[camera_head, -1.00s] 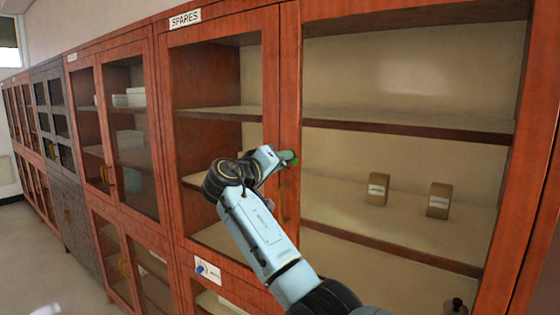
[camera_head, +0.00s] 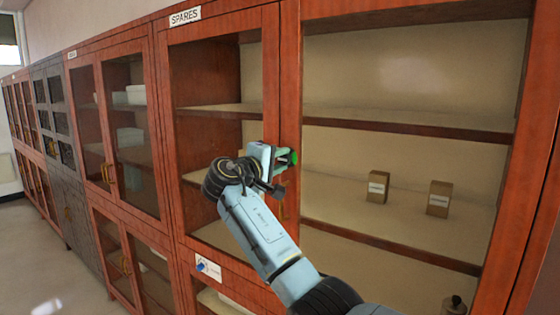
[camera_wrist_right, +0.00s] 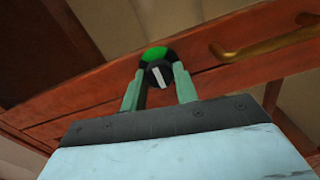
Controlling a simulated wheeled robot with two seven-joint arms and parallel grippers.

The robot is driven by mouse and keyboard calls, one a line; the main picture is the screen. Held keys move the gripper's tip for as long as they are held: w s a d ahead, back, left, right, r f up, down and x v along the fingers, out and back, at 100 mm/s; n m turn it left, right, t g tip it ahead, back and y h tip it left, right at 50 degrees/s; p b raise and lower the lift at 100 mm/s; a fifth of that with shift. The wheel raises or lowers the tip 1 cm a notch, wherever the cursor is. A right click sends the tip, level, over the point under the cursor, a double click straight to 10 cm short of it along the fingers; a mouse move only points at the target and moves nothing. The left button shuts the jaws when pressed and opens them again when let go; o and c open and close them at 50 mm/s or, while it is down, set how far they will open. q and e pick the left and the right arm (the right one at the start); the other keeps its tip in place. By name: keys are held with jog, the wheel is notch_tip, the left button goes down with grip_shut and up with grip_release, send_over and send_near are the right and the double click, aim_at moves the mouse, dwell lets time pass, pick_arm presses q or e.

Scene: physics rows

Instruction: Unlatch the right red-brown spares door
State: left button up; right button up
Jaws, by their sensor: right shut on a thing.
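The right red-brown spares door (camera_head: 291,70) is a glass door in a wooden frame and appears closed. The SPARES sign (camera_head: 185,17) is above the left door of the pair. My right gripper (camera_wrist_right: 159,82) is shut on a round black latch knob (camera_wrist_right: 158,75) with a white bar. A green arc (camera_wrist_right: 153,54) shows around the knob's far side. In the head view my right gripper (camera_head: 290,160) is at the door's left stile and hides the knob. A brass handle (camera_wrist_right: 265,45) is beside the knob. My left gripper is not in view.
Behind the glass, two small brown boxes (camera_head: 377,187) (camera_head: 439,198) stand on a shelf, and a dark bottle (camera_head: 455,305) is lower down. A blue-and-white label (camera_head: 208,268) is below the left door. More cabinets (camera_head: 115,120) run left; floor (camera_head: 30,250) is open there.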

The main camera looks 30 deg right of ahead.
dwell(0.3)
jog(key=o, duration=1)
jog(key=shift+c, duration=0.2)
jog(key=b+v, duration=0.4)
jog(key=v, duration=0.9)
jog(key=shift+a, duration=0.2)
jog(key=shift+f, duration=0.1)
